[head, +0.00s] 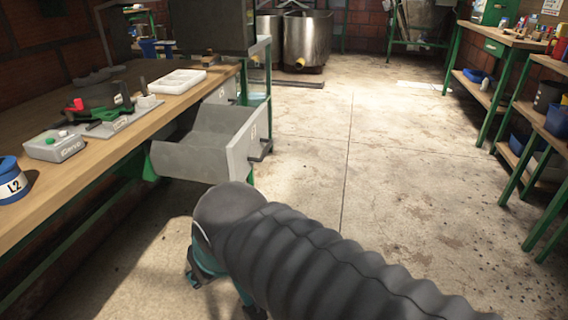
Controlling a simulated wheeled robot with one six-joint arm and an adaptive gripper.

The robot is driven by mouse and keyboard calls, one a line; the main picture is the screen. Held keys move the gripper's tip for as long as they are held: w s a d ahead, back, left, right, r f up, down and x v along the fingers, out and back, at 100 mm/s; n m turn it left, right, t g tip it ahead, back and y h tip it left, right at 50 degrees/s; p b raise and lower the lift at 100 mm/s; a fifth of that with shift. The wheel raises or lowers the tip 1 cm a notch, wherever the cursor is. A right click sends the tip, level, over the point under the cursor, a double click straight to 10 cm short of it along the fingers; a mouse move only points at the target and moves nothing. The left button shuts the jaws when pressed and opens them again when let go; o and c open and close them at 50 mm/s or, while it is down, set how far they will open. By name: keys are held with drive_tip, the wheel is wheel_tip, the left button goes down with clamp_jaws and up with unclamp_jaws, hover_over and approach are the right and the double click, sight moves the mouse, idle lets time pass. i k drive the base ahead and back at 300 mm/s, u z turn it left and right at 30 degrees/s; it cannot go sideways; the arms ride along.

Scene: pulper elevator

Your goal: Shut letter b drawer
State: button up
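A grey metal drawer (205,143) under the wooden workbench on the left is pulled far out over the floor. Its pale front panel (246,146) has a small label, too small to read surely, and a dark handle (262,150) on its outer face. The drawer looks empty. A second drawer (222,93) shows just beyond it, partly hidden. My arm in its black ribbed sleeve runs from the lower right to just in front of the open drawer. Below its end, a teal part and dark pieces, possibly my gripper (207,280), show; the fingers are mostly hidden.
The workbench (150,115) carries a blue L2 container (11,182), a grey box (54,146), a scale-like device and a white tray (178,81). Metal tanks (307,40) stand at the back. Green-legged shelving (510,40) lines the right. The middle floor is clear.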

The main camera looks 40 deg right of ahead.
sight(217, 144)
drive_tip(key=u, duration=1.1)
drive_tip(key=k, duration=0.1)
drive_tip(key=z, duration=2.05)
drive_tip(key=i, duration=0.8)
drive_tip(key=u, duration=1.05)
drive_tip(key=k, duration=0.7)
drive_tip(key=z, duration=1.3)
